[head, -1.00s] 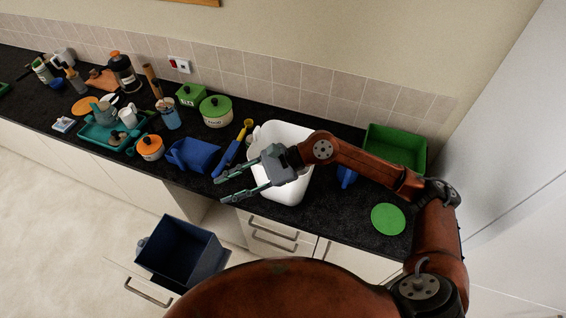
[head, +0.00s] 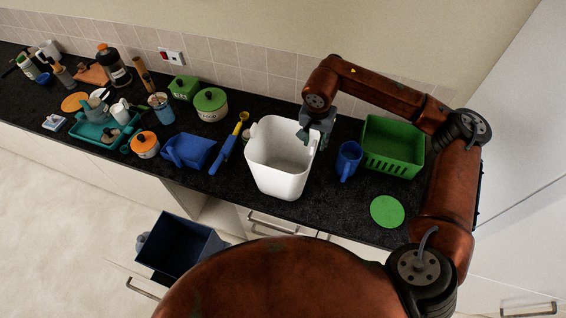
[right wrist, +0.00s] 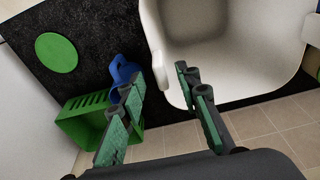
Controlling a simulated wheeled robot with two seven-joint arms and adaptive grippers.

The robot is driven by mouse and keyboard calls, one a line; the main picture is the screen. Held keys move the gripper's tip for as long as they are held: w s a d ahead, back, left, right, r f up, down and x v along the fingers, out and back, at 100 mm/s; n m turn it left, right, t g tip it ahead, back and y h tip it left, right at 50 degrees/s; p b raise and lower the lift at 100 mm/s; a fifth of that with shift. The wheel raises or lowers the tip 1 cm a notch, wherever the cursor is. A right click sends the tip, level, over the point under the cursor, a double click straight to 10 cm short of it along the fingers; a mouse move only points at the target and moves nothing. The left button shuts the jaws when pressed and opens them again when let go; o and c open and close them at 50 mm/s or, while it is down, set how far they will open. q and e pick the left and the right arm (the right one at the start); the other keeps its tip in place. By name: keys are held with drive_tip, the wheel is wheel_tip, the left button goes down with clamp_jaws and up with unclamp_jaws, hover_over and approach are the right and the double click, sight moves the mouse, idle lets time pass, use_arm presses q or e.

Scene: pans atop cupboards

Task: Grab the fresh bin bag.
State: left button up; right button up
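I cannot make out a bin bag for certain in either view. A white open-topped bin (head: 278,182) stands on the dark counter, and its inside looks empty. My right gripper (head: 314,140) points down at the bin's back right rim. In the right wrist view its two fingers (right wrist: 157,80) are spread apart with nothing held, and a corner of the white bin (right wrist: 178,92) shows between and beyond them. Whether a finger touches the rim I cannot tell. A dark blue bin (head: 182,247) sits in an open pull-out below the counter. My left gripper is out of view.
Right of the white bin are a blue mug (head: 348,160), a green basket (head: 393,148) and a green disc (head: 387,211). Left are a blue dustpan-like piece (head: 190,151), a yellow-and-blue brush (head: 230,148), a green-lidded pot (head: 211,104) and several kitchen items. The tiled wall (head: 285,85) lies behind.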

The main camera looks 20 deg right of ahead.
sight(314, 144)
drive_tip(key=shift+w+f+p, duration=0.2)
drive_tip(key=shift+f+p, duration=0.2)
drive_tip(key=shift+f, duration=1.1)
clamp_jaws()
